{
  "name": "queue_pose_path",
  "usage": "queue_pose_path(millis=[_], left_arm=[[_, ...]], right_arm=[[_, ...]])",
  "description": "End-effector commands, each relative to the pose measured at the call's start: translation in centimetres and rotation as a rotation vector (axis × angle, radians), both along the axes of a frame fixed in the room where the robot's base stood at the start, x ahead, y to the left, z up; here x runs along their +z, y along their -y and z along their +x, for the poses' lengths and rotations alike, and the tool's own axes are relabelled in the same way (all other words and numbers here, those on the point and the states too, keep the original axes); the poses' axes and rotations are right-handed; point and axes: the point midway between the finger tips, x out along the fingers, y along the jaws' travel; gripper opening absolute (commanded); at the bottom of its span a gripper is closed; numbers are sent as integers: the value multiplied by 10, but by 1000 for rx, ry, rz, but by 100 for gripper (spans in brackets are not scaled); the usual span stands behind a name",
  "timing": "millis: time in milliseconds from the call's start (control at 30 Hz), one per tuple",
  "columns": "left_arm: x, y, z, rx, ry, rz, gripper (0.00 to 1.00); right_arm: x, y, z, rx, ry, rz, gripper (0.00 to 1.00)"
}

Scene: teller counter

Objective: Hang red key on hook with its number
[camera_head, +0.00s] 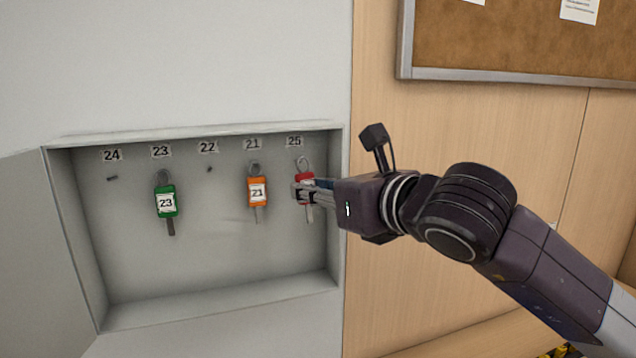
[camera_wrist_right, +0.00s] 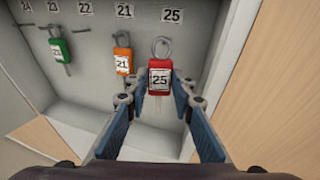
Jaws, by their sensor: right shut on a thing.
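The red key (camera_head: 305,181) has a red tag with the number 25, readable in the right wrist view (camera_wrist_right: 160,66). It hangs upright below the label 25 (camera_head: 294,141) at the right of the key cabinet, its ring up by the hook there. The hook itself is hidden by the ring and tag, so I cannot tell whether the ring is around it. My right gripper (camera_head: 306,193) reaches in from the right and is shut on the red tag, its fingers on either side of it (camera_wrist_right: 158,88). My left gripper is not in view.
A green key 23 (camera_head: 166,201) hangs under label 23, and an orange key 21 (camera_head: 257,191) hangs under label 21, close left of the red key. Hooks 24 (camera_head: 112,178) and 22 (camera_head: 210,169) are empty. The cabinet's right wall (camera_head: 336,210) is close to my right gripper.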

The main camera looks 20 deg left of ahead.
Motion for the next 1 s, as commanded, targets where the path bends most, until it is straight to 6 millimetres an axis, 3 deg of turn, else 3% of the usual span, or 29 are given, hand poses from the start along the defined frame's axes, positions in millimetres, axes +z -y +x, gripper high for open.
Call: queue_pose_path(millis=[333,600,1000], left_arm=[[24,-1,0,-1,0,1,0],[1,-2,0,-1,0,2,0],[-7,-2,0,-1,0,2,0]], right_arm=[[1,-11,17,0,-1,-1,4],[-9,-17,25,0,1,1,4],[-9,-18,27,0,1,-1,4]])
